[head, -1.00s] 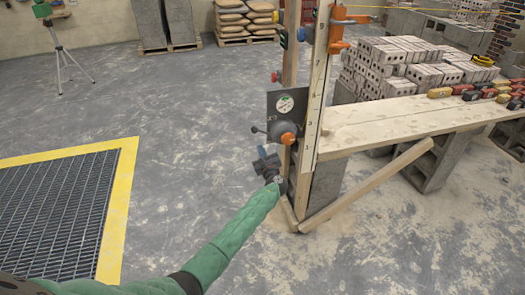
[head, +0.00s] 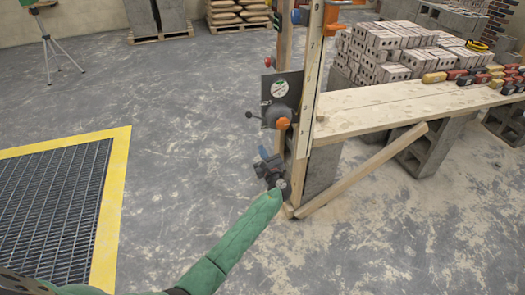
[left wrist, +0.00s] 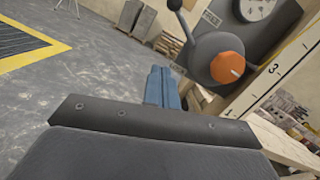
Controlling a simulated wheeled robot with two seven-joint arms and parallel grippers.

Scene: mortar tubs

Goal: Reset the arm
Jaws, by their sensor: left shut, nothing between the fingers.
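My left arm, in a green sleeve, reaches in from the bottom of the head view. Its left gripper (head: 263,156) is just below and left of a grey control box (head: 283,92) with a black-knobbed lever and an orange knob (head: 282,123). In the left wrist view the blue fingers (left wrist: 161,88) are together and empty. The orange knob (left wrist: 227,68) and the lever (left wrist: 174,5) show beyond and to the right of them, apart from the fingers. My right gripper is not in view.
A wooden post (head: 312,90) with scale marks stands right beside the box. A plank bench (head: 400,103) on grey blocks runs right, with a slanted brace (head: 365,170) below. A yellow-edged floor grate (head: 55,200) lies left. Open floor lies between.

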